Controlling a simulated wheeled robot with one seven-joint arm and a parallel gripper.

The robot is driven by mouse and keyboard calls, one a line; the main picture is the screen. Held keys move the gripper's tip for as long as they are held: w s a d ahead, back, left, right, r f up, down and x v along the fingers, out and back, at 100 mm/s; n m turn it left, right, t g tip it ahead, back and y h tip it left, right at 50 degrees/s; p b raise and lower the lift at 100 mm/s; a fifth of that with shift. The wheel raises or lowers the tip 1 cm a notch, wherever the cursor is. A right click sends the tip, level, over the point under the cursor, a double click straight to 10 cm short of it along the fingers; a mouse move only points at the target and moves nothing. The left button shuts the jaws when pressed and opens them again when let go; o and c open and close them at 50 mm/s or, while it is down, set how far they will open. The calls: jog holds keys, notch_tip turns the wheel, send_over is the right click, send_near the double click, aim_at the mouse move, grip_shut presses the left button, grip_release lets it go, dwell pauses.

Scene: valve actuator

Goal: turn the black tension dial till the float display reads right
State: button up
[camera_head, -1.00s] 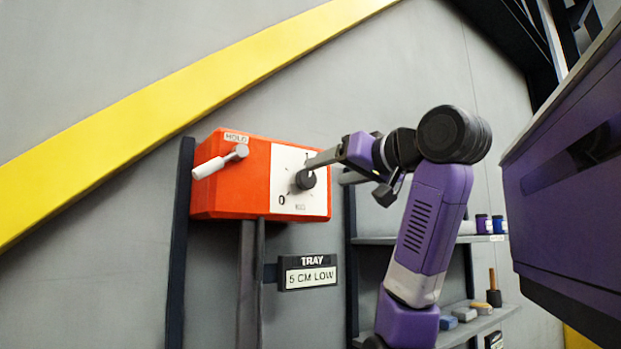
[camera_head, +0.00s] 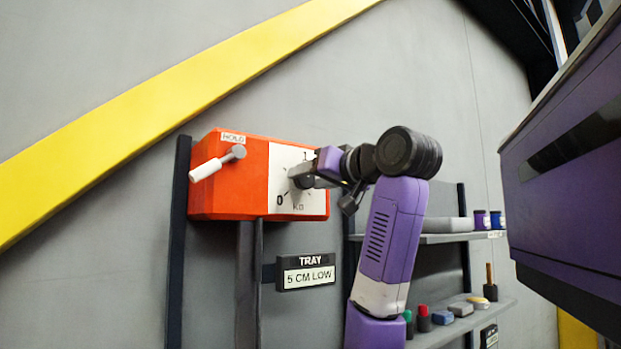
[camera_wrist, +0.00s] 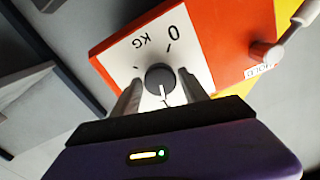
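The black tension dial (camera_wrist: 160,80) sits on the white scale plate (camera_wrist: 150,50) of the orange box (camera_head: 235,185). The plate shows 0, 1 and KG. My gripper (camera_wrist: 158,92) is open, with one finger on each side of the dial in the wrist view. I cannot tell whether either finger touches it. In the head view my gripper (camera_head: 300,175) covers most of the dial. The display (camera_head: 307,276) under the TRAY label reads "5 CM LOW".
A white HOLD lever (camera_head: 217,163) sticks out of the box's left side. Shelves (camera_head: 445,238) with small jars and blocks stand to the right, behind my arm. A large purple-sided body (camera_head: 570,190) fills the right edge.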

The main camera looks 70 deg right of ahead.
jog(key=c, duration=1)
jog(key=shift+o, duration=0.2)
jog(key=shift+a+m, duration=0.1)
jog(key=shift+m, duration=1.8)
jog(key=o, duration=1.4)
jog(key=b+v, duration=0.3)
jog(key=v, duration=0.4)
jog(key=shift+s+a, duration=0.15)
jog(key=shift+s, duration=0.25)
